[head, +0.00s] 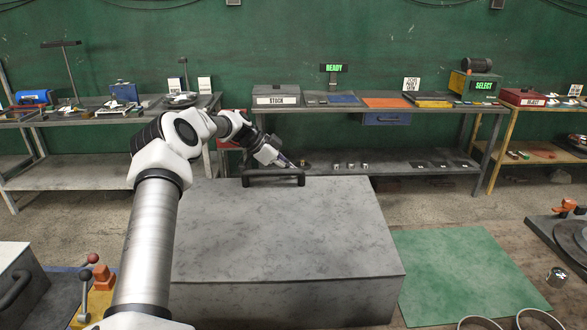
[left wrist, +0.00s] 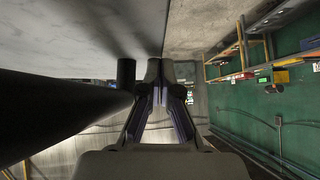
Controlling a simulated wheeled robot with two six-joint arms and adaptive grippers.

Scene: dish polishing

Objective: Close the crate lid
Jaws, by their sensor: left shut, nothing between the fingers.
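The large grey crate (head: 290,305) stands in front of me in the head view. Its mottled grey lid (head: 280,225) appears to lie flat on top, and I see no gap along the near edge. A black bar handle (head: 272,182) is on the lid's far edge. My left gripper (head: 292,164) is just behind the handle, with its fingers shut and empty. In the left wrist view the fingers (left wrist: 158,85) are beside the dark handle (left wrist: 55,115), with the lid surface (left wrist: 90,25) at upper left. I cannot tell whether they touch the handle. My right gripper is out of view.
Behind the crate is a workbench with a grey STOCK box (head: 275,95) and an orange mat (head: 387,102). A green floor mat (head: 465,270) lies right of the crate.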

